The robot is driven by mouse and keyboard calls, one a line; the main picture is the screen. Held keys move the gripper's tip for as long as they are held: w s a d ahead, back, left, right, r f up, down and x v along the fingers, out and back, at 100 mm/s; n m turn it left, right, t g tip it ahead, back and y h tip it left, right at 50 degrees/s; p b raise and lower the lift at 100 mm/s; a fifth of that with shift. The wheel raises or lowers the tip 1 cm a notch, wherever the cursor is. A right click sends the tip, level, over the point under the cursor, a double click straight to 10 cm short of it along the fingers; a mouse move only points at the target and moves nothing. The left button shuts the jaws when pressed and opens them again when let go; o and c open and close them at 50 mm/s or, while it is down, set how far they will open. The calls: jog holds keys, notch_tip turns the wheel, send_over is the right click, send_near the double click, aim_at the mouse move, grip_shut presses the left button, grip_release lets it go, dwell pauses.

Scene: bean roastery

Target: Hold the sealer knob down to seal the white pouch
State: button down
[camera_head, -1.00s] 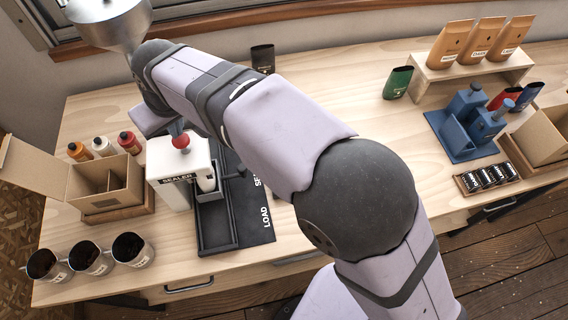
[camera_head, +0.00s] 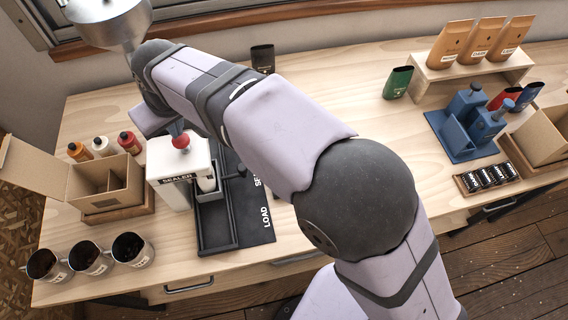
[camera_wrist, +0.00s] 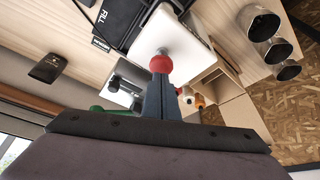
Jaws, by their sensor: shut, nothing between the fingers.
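The white sealer (camera_head: 188,178) stands on the table at the left, with its red knob (camera_head: 181,141) on top. My gripper (camera_head: 177,128) is shut and empty, with its fingertips at the top of the knob. In the wrist view the closed fingers (camera_wrist: 160,76) meet the red knob (camera_wrist: 161,62), which stands on a short metal stem above the sealer's top (camera_wrist: 180,48). A white pouch (camera_head: 206,181) is partly visible at the sealer's right side, beside the dark tray; much of it is hidden.
A black tray (camera_head: 265,234) marked LOAD lies right of the sealer. An open cardboard box (camera_head: 108,178), several bottles and metal cups (camera_head: 132,250) stand to the left. A green pouch (camera_head: 398,82) and a blue stand (camera_head: 462,150) are further right.

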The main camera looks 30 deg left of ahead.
aim_at(180, 139)
jog(key=shift+f+b, duration=0.5)
jog(key=shift+f, duration=0.25)
jog(key=shift+f+b, duration=0.55)
jog(key=shift+f, duration=0.3)
jog(key=shift+d+r, duration=0.1)
dwell(1.2)
notch_tip(180, 139, up, 6)
jog(key=p, duration=0.5)
jog(key=shift+r+p, duration=0.1)
jog(key=shift+p, duration=0.25)
dwell(0.5)
